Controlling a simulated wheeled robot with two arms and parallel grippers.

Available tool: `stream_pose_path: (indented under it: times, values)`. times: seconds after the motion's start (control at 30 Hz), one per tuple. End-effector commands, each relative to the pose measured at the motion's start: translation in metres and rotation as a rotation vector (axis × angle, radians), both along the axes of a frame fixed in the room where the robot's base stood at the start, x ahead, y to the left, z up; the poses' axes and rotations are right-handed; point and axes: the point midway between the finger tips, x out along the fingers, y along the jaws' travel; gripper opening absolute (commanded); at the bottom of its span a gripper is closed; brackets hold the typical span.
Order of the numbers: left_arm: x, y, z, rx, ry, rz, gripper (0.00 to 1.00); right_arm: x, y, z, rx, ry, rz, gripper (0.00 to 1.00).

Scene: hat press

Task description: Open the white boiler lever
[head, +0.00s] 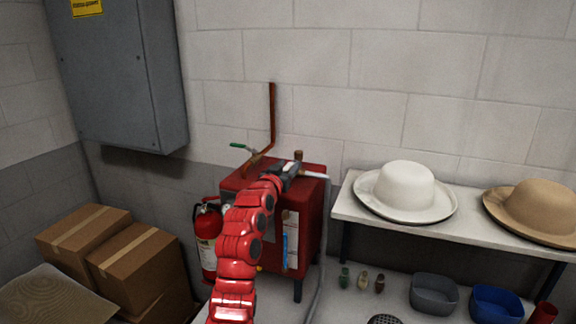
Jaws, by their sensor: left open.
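The red boiler (309,215) stands on legs against the wall, with a copper pipe (272,115) rising behind it. A small white piece (298,155) shows on top at the gripper's far end, and looks like the white lever. I cannot tell whether the gripper touches it. A green-handled lever (240,146) sits on the pipework to the left. My left gripper (290,168) is over the boiler top, open, with its fingers small and partly hidden by my red arm. My right gripper is not in view.
A white pipe or hose (326,215) runs down the boiler's right side. A fire extinguisher (207,240) and cardboard boxes (135,265) stand to the left. A shelf (350,209) with a white hat (405,190) and a tan hat (535,207) is at right.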

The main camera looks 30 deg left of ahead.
Motion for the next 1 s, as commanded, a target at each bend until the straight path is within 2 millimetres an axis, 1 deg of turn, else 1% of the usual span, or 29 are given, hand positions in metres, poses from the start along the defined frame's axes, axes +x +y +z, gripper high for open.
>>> stream_pose_path:
  times: [0.13, 0.17, 0.2, 0.27, 0.3, 0.43, 1.0]
  values:
    - [-0.0002, 0.0, -0.0001, 0.0, 0.0, 0.0, 0.53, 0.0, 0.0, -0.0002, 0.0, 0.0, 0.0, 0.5]
    - [-0.0002, 0.0, 0.0, 0.0, -0.001, 0.0, 0.49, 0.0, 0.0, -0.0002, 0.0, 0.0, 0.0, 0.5]
    - [-0.0002, 0.0, 0.0, 0.0, -0.001, 0.0, 0.42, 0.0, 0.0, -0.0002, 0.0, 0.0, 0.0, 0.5]
    - [-0.0003, -0.0001, 0.0, 0.0, -0.001, 0.0, 0.31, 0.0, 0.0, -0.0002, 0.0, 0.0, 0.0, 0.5]
    - [-0.0003, 0.0, 0.0, 0.0, -0.001, 0.0, 0.24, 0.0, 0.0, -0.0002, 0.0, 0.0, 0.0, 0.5]
    - [-0.0003, 0.0, 0.0001, 0.0, -0.001, 0.0, 0.0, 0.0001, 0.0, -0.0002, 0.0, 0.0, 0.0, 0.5]
    - [-0.0004, 0.0, 0.0001, 0.0, -0.001, 0.0, 0.0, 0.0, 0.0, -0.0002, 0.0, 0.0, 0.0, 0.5]
